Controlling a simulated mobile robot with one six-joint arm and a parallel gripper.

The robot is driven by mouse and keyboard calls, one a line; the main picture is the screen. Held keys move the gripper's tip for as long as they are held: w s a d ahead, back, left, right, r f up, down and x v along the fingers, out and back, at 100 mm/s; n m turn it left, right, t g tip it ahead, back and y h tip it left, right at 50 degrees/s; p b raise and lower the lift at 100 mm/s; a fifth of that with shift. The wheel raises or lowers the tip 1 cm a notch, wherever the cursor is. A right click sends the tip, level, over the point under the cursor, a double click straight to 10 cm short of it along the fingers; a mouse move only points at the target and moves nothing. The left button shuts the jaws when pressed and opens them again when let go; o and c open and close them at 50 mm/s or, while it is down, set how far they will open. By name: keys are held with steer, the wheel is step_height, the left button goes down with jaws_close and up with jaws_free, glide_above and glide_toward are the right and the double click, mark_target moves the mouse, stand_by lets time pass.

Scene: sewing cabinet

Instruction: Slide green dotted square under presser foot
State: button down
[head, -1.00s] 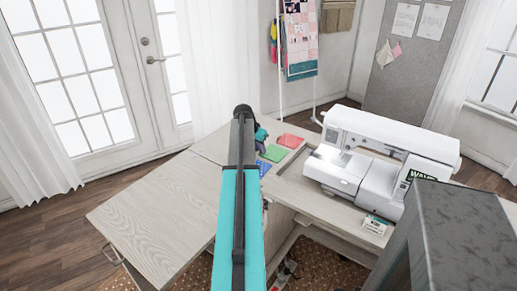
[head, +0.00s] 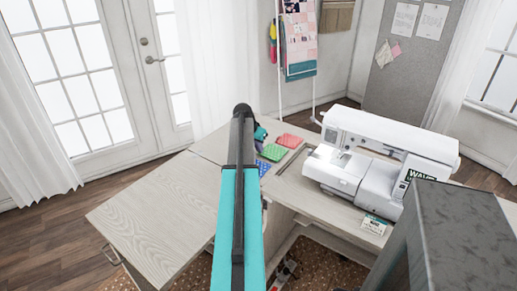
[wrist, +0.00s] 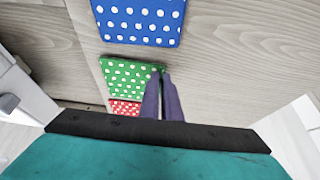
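The green dotted square (head: 273,152) lies on the cabinet top, between a red square and a blue one. In the wrist view the green dotted square (wrist: 125,80) sits just left of my gripper (wrist: 163,72). The two purple fingers are close together, their tips at the square's right edge. I cannot tell whether they pinch the fabric. In the head view my arm hides most of the gripper. The white sewing machine (head: 395,150) stands to the right of the squares. Its presser foot (head: 344,152) area is at its left end, too small to make out clearly.
The red square (head: 289,141) lies behind the green one and the blue dotted square (wrist: 140,22) on its other side. A rectangular recess edge (head: 292,160) lies between squares and machine. A small card (head: 375,225) stands at the front edge. The left leaf (head: 150,215) is clear.

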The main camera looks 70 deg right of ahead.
steer(key=shift+r+p, duration=1.05)
steer(key=shift+r, duration=1.2)
steer(key=w+a+r+n+t+y, duration=0.15)
steer(key=w+a+r+n, duration=0.3)
steer(key=w+a, duration=1.3)
steer(key=w+a+r+n+t, duration=0.35)
steer(key=w+a+n, duration=0.25)
steer(key=w+a, duration=1.15)
steer(key=w+a+r+n+y, duration=0.1)
steer(key=a+r+n, duration=0.1)
steer(key=a, duration=1.3)
steer(key=w+a+r+n+t+y, duration=0.1)
steer(key=a+n, duration=0.4)
steer(key=a, duration=1)
steer(key=w+a+r+n+y, duration=0.1)
steer(key=w+a+r+n, duration=0.1)
steer(key=a, duration=1.3)
steer(key=shift+w+r+n+t, duration=0.2)
steer(key=shift+r+n+t, duration=0.1)
steer(key=shift+r+n, duration=0.45)
steer(key=shift+y, duration=0.25)
